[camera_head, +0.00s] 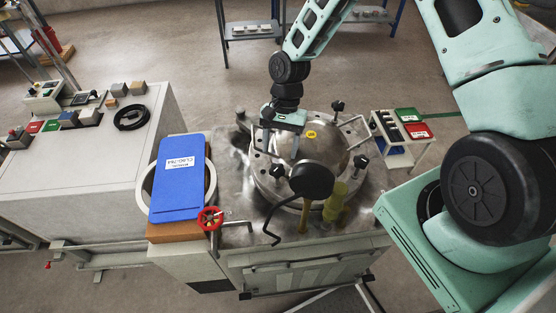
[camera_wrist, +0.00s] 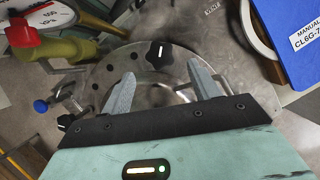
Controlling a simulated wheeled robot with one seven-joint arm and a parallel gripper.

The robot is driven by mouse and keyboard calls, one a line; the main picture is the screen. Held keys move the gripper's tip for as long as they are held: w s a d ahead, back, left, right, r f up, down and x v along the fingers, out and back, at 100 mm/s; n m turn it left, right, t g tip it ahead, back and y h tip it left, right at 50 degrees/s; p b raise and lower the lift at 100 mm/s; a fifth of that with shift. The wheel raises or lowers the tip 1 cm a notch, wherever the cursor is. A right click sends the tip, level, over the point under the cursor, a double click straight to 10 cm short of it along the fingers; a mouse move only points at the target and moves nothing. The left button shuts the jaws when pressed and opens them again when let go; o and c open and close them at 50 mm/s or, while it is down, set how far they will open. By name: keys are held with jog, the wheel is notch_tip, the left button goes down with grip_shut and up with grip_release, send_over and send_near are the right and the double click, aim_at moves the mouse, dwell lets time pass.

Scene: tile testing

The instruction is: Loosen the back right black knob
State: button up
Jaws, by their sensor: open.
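The round metal vessel lid (camera_head: 322,150) has several black knobs around its rim. The back right black knob (camera_head: 338,106) stands at the far right of the lid in the head view, apart from my gripper. My gripper (camera_head: 264,141) is over the left back side of the lid, open and empty. In the wrist view my gripper (camera_wrist: 161,72) points its two fingers toward a black knob with a white mark (camera_wrist: 160,53). That knob lies beyond the fingertips and seems to be the front left one (camera_head: 277,172). I cannot clearly make out the back right knob in the wrist view.
A front right knob (camera_head: 362,162), a dark round gauge (camera_head: 312,180) and a yellow-green valve (camera_head: 335,202) stand along the lid's near side. A blue manual (camera_head: 178,178) and a red handwheel (camera_head: 210,218) are left. A small cart (camera_head: 405,138) stands right.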

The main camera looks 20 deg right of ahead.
aim_at(277, 167)
jog(key=shift+p+x, duration=0.7)
jog(key=shift+x, duration=2.35)
jog(key=c, duration=1)
